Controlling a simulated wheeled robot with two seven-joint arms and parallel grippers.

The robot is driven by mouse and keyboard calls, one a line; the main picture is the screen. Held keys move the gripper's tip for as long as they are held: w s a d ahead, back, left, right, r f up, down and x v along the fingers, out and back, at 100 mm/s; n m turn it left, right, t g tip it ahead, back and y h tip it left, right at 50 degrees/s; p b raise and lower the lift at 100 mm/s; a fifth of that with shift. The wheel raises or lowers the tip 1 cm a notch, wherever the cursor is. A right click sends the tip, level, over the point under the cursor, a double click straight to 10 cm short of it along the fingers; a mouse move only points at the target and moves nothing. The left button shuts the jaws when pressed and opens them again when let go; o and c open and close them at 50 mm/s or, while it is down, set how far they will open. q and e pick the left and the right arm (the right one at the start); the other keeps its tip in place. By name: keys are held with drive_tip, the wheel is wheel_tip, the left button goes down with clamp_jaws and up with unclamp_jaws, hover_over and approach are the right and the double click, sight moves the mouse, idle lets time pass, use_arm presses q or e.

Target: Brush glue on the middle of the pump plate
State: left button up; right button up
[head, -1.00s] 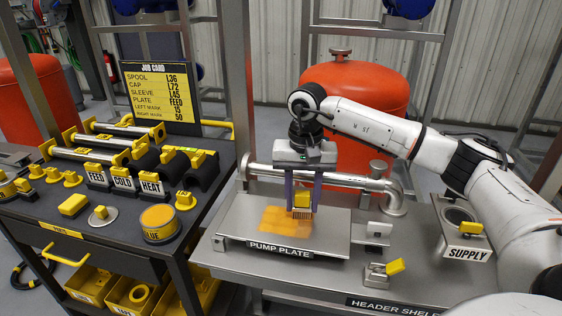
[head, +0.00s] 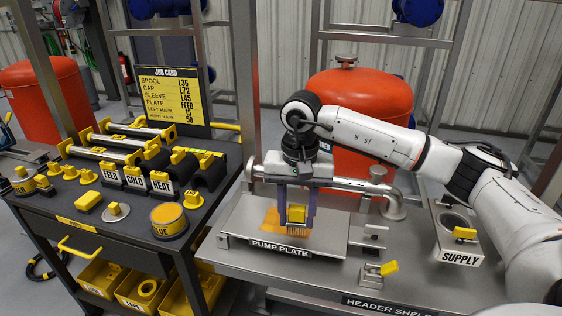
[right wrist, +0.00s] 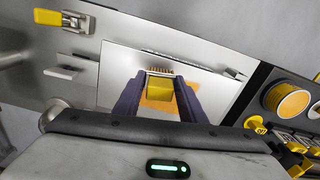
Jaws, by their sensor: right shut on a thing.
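The pump plate (head: 335,232) is a flat grey metal slab on the header shelf, labelled at its front edge. An orange glue patch (head: 269,221) shows on its middle, left of the brush. My right gripper (head: 296,215) points down over the plate and is shut on the yellow block of a glue brush (head: 297,213). The brush's bristles point down at the plate; I cannot tell if they touch. In the right wrist view, the brush (right wrist: 160,90) sits between the fingers, with orange (right wrist: 155,108) beneath it. The glue tin (head: 169,219) stands on the dark cart. My left gripper is out of view.
A pipe (head: 350,187) runs behind the plate. A clamp with a yellow handle (head: 389,267) and the supply valve block (head: 446,222) stand to the right.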

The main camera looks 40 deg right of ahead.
drive_tip(key=shift+r+p, duration=0.5)
drive_tip(key=shift+r, duration=0.4)
drive_tip(key=shift+r+p, duration=1.25)
drive_tip(key=shift+r, duration=0.65)
